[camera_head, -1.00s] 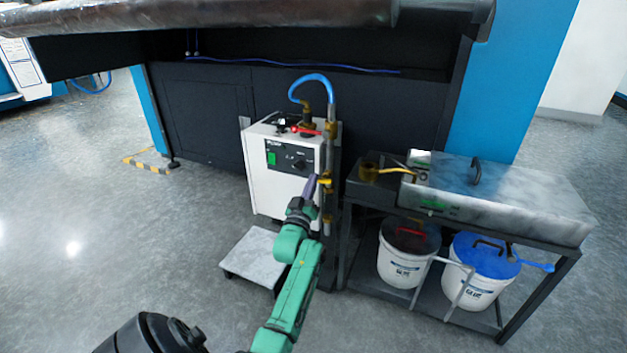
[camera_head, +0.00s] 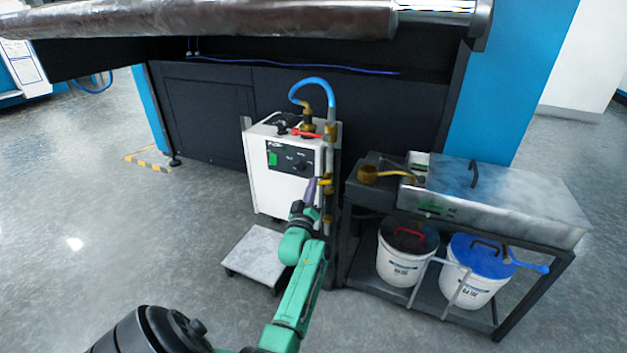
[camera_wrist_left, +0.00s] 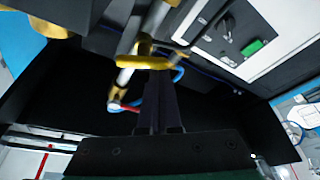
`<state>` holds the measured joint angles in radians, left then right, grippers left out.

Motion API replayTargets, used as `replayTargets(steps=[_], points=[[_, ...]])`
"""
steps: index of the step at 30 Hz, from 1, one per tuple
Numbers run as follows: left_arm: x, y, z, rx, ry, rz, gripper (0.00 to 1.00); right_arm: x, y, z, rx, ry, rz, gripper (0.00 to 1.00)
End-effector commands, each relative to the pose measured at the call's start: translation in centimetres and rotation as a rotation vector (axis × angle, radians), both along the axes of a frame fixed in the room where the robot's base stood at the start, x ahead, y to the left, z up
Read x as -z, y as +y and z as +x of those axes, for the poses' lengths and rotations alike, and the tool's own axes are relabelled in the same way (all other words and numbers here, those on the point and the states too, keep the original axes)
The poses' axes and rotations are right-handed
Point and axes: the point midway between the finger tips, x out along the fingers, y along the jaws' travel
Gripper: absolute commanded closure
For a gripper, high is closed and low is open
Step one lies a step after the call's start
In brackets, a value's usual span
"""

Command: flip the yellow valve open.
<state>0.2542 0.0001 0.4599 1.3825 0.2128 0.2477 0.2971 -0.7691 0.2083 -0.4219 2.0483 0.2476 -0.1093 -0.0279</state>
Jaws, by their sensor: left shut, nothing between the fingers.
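The yellow valve (camera_head: 325,182) is a small lever on the vertical pipe at the right side of the white heater unit. My left gripper (camera_head: 310,184) is at the valve's left side in the head view, with its fingers pointing up. In the left wrist view, the yellow valve handle (camera_wrist_left: 134,61) lies across the tips of my left gripper (camera_wrist_left: 158,72). The fingers are together and hold nothing. Whether they touch the handle is unclear. My right gripper is not in view.
A red lever (camera_head: 308,133) and blue hose (camera_head: 316,80) sit above the valve. A dark metal rack (camera_head: 345,240) with two buckets stands close on the right. A low grey step (camera_head: 256,250) is below the unit. The floor at left is clear.

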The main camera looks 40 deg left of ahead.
Motion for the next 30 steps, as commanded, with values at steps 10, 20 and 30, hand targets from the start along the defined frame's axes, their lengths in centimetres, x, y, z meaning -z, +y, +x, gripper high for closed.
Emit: replayTargets(steps=[10,20,30], points=[[0.1,-0.1,0.0,0.000,-0.036,-0.105,1.00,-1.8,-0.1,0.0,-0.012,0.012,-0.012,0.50],[0.3,-0.1,0.0,0.000,-0.072,-0.212,1.00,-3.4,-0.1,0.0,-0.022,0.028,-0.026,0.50],[0.6,-0.2,0.1,0.000,-0.111,-0.322,1.00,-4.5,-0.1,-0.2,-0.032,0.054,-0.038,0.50]])
